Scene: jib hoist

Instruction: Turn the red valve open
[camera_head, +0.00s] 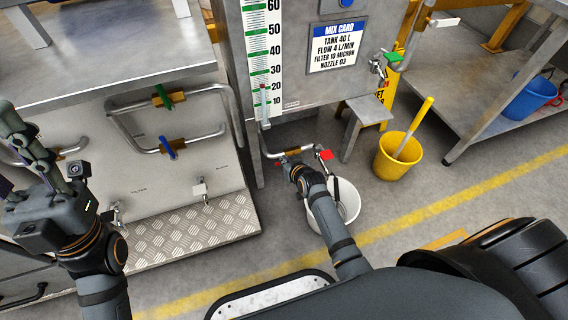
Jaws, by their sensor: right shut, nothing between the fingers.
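The red valve handle (326,155) shows below the grey tank, at the right end of a short pipe with a brass fitting (293,151). My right gripper (291,166) is shut and empty, just below the pipe and left of the red handle. Its fingertips are small and partly hidden by my wrist, so I cannot tell whether they touch the pipe. A gap shows between the gripper and the red handle. My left gripper (14,128) is raised at the far left, well away from the valve; I cannot tell whether its fingers are apart.
A white bucket (348,199) stands below the valve, partly hidden by my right arm. A yellow bucket (387,165) and a small grey stand (363,108) are to the right. Pipes with a green handle (162,95) and a blue handle (167,147) are at left.

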